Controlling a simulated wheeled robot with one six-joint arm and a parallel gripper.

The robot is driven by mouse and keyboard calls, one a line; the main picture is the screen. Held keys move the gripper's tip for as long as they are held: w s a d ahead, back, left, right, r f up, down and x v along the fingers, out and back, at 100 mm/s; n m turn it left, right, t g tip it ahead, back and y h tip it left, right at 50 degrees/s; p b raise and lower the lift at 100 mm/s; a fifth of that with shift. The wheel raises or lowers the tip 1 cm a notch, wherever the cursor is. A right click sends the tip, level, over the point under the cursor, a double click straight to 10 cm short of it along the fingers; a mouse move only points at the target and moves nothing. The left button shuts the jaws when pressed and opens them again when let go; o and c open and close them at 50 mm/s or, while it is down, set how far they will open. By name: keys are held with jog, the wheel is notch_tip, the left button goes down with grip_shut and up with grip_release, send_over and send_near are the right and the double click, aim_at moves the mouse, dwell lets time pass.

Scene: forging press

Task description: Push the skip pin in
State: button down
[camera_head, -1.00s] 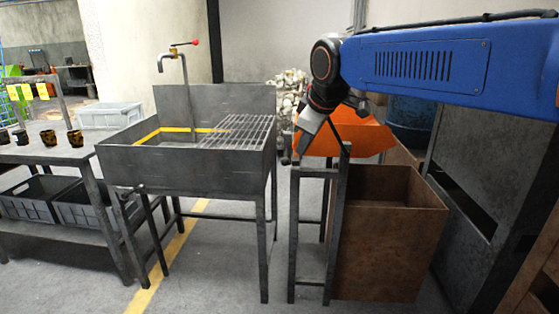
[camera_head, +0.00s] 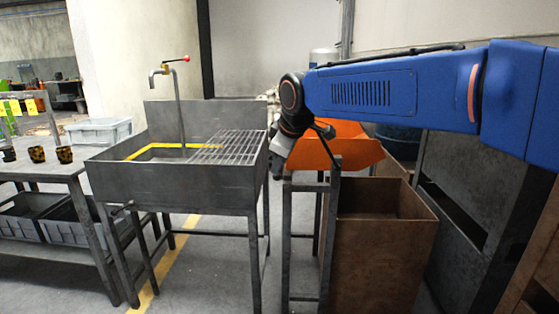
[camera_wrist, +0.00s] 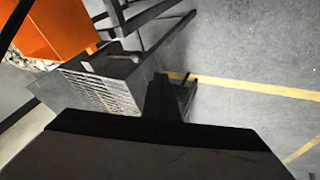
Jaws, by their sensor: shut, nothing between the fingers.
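The orange skip (camera_head: 340,152) sits behind my arm, above a rusty brown bin; its orange side also shows at the top left of the wrist view (camera_wrist: 48,28). I cannot make out the skip pin in either view. My gripper (camera_head: 279,158) points down and left, just left of the skip and near the right edge of the sink. It is shut and holds nothing. In the wrist view the dark gripper body fills the bottom, and the skip lies off to the upper left. My wrist hides part of the skip's left side.
A grey metal sink (camera_head: 170,187) with a grate (camera_head: 235,147) and tap stands left of my gripper. A dark metal stand (camera_head: 287,235) and the rusty bin (camera_head: 385,255) are below my arm. A dark cabinet (camera_head: 455,225) is at right. Open floor lies in front.

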jog(key=w+f, duration=0.5)
jog(key=w, duration=0.1)
jog(key=shift+w+a+f, duration=0.25)
jog(key=shift+w+f, duration=0.05)
jog(key=shift+w, duration=0.05)
jog(key=shift+w, duration=0.15)
jog(key=shift+w+d, duration=0.1)
jog(key=shift+w, duration=2.3)
